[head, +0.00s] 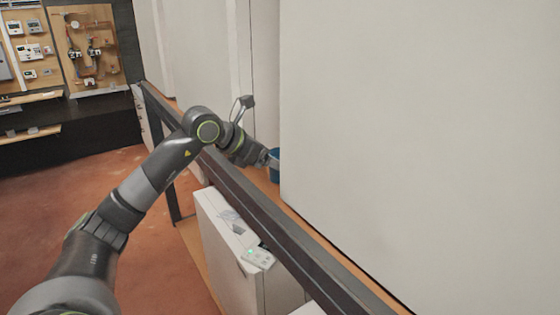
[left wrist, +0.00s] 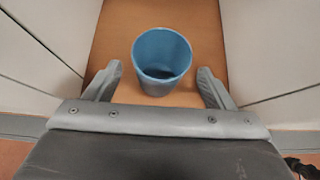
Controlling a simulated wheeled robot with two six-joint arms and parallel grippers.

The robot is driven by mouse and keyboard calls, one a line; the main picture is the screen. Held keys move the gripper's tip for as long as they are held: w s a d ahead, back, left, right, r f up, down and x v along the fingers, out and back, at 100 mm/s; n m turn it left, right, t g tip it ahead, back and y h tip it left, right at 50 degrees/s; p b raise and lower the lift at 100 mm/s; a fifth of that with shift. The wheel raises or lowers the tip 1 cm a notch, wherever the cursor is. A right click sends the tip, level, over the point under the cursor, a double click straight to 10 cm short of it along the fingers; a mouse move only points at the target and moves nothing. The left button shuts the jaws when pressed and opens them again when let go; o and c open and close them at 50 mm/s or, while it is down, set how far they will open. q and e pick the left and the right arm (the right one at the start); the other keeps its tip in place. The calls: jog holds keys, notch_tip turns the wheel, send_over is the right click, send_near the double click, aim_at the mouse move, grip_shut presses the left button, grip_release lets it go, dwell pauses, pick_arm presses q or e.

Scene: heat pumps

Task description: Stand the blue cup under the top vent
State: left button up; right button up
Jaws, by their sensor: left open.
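The blue cup (left wrist: 162,55) stands upright and open-topped on a wooden shelf (left wrist: 112,35), in the gap between two pale panels. In the left wrist view the open fingers of my left gripper (left wrist: 160,72) are on either side of it, with a visible gap at each side, so it is not gripped. In the head view the cup (head: 275,170) is partly hidden by the left gripper (head: 270,159) and the edge of a large white cabinet. No top vent can be made out in either view. My right gripper is not in view.
The large white cabinet (head: 420,120) fills the right of the head view. A dark rail (head: 265,222) runs along the shelf front below my arm. A white box unit (head: 235,255) with a small control panel stands below the rail. Red floor (head: 150,200) is open at left.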

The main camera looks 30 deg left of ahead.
pick_arm(q)
jog(key=shift+p+x, duration=0.3)
jog(key=shift+x, duration=0.75)
jog(key=c, duration=1.1)
jog(key=shift+r, duration=0.1)
jog(key=shift+c, duration=0.2)
